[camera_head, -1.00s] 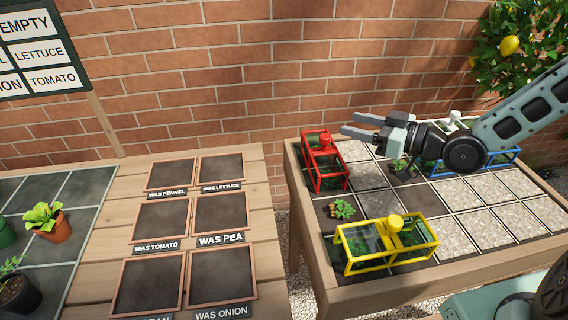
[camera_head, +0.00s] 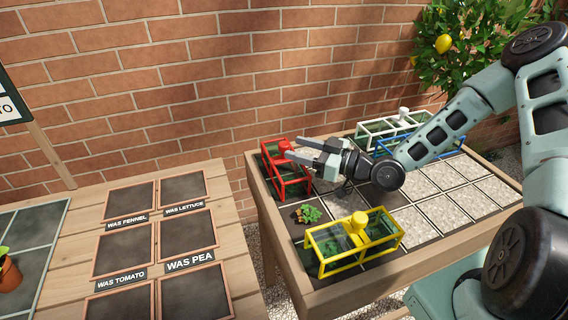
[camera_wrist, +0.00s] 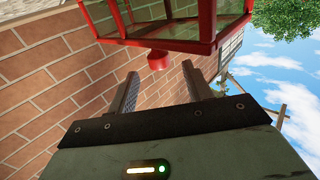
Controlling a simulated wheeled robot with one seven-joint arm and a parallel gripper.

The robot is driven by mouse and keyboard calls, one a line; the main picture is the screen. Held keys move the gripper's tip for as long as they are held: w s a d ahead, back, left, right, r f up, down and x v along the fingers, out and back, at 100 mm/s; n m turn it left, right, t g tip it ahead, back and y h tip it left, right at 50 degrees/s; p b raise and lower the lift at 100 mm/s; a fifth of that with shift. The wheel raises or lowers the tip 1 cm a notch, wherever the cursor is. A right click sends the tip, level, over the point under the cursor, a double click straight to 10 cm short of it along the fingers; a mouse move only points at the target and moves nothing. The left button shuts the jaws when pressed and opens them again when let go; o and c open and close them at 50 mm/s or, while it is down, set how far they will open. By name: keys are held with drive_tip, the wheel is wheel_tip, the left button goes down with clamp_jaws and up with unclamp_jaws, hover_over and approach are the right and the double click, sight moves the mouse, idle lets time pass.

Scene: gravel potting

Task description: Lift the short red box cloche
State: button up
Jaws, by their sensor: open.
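The red box cloche (camera_head: 302,187), with glass sides and a red knob (camera_head: 283,145) on top, stands at the left back corner of the raised bed (camera_head: 262,212). My gripper (camera_head: 293,149) is open, with its fingers pointing left beside the knob at the top of the cloche. In the wrist view the red cloche frame (camera_wrist: 180,45) fills the top of the picture, and its knob (camera_wrist: 158,60) shows between the tips of my open gripper (camera_wrist: 160,69). Whether the fingers touch the knob, I cannot tell.
A yellow box cloche (camera_head: 318,268) stands at the bed's front left, with a small green plant (camera_head: 307,214) behind it. White (camera_head: 403,112) and blue (camera_head: 398,150) cloches stand at the back, partly behind my arm. Gravel squares (camera_head: 440,215) to the right are clear.

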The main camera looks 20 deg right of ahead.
sight(287, 144)
drive_tip(key=x, duration=0.4)
drive_tip(key=shift+w+a+p, duration=0.25)
drive_tip(key=shift+w+p, duration=0.05)
clamp_jaws()
drive_tip(key=shift+r, duration=0.1)
